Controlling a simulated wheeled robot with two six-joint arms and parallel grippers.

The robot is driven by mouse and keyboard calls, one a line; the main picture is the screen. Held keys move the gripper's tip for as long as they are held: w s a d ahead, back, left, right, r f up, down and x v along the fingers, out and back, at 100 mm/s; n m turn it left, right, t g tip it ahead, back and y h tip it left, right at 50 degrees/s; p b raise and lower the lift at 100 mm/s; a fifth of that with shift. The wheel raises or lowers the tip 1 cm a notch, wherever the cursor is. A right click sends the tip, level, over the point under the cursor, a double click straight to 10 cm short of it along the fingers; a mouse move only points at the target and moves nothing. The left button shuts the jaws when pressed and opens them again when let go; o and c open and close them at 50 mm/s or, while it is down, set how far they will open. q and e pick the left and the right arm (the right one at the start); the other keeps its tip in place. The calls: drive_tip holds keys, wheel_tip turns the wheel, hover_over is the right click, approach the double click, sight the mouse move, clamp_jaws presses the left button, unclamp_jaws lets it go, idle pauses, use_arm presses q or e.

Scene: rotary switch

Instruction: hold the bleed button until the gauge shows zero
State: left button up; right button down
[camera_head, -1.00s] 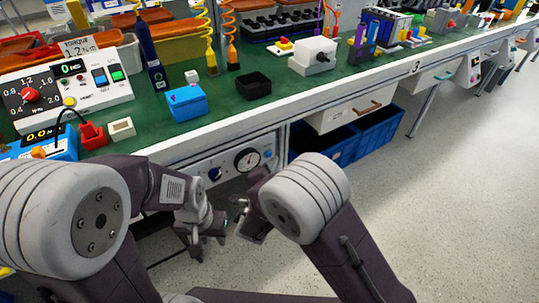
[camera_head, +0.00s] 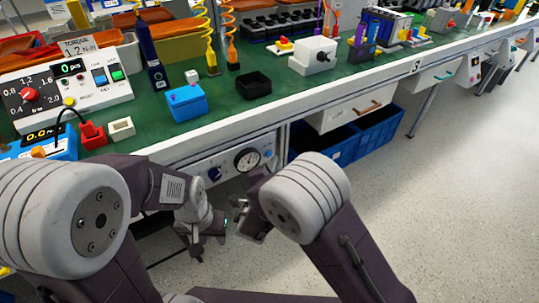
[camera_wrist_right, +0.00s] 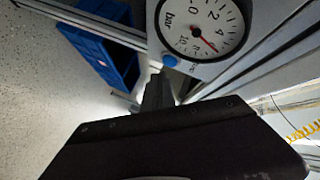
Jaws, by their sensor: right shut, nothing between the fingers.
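The round white gauge (camera_head: 247,159) sits on the grey panel under the bench. In the right wrist view the gauge (camera_wrist_right: 198,28) is marked "bar", and its red needle points to the lower right, well away from 0. The blue bleed button (camera_wrist_right: 169,61) is at the panel's edge beside the gauge; it also shows in the head view (camera_head: 268,153). My right gripper (camera_wrist_right: 158,92) is shut and empty, its tips just below the button in the wrist view. Contact cannot be told. My left gripper (camera_head: 198,247) hangs below the panel, its jaws unclear.
A dark blue knob (camera_head: 214,174) is left of the gauge on the panel. The green bench top (camera_head: 215,119) overhangs the panel and holds boxes and instruments. A white drawer (camera_head: 345,115) and blue bins (camera_head: 376,131) are to the right. The floor at right is clear.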

idle(0.7)
drive_tip(key=shift+w+a+p, duration=0.25)
drive_tip(key=shift+w+p, duration=0.1)
drive_tip(key=shift+p, duration=0.15)
drive_tip(key=shift+w+a+p, duration=0.25)
drive_tip(key=shift+w+p, duration=0.05)
drive_tip(key=shift+w, duration=0.05)
idle(0.4)
idle(2.5)
drive_tip(key=shift+s+d+p, duration=0.35)
drive_tip(key=shift+s+d, duration=0.15)
drive_tip(key=shift+s, duration=0.2)
